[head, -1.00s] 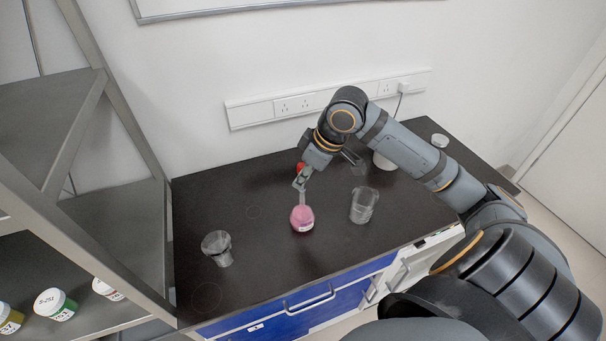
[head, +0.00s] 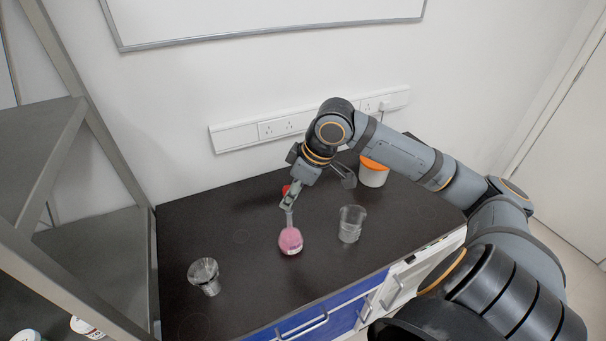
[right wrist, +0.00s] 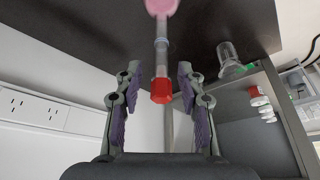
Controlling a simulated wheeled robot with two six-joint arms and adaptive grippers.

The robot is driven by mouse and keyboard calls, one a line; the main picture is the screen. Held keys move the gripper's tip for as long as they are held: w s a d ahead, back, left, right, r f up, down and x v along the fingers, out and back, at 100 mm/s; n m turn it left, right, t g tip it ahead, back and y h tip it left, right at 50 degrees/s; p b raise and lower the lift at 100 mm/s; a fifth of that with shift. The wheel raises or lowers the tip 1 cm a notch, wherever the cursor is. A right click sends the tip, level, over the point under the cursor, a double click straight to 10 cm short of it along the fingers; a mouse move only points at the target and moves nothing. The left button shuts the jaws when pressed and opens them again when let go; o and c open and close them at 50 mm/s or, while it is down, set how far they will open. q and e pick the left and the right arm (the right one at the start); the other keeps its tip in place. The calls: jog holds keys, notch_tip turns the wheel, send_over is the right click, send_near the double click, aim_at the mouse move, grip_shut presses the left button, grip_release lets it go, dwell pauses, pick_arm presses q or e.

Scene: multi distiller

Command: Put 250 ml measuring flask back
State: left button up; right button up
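The measuring flask (head: 290,241) has a round body with pink liquid, a long narrow neck and a red stopper. It stands upright on the dark bench top. My right gripper (head: 289,196) is at the top of its neck. In the right wrist view the neck and red stopper (right wrist: 161,91) lie between the two fingers of the right gripper (right wrist: 159,75), with a gap on each side, so the gripper is open around it. The pink body is cut off at the top of that view. My left gripper is not in view.
A clear beaker (head: 351,224) stands right of the flask, another (head: 205,276) to its front left. A white container with an orange top (head: 373,171) is behind my right arm. A grey shelf unit (head: 95,240) stands at the left. Bench (head: 240,225) between is clear.

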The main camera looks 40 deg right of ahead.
jog(key=b+v, duration=0.4)
jog(key=v, duration=0.6)
dwell(0.3)
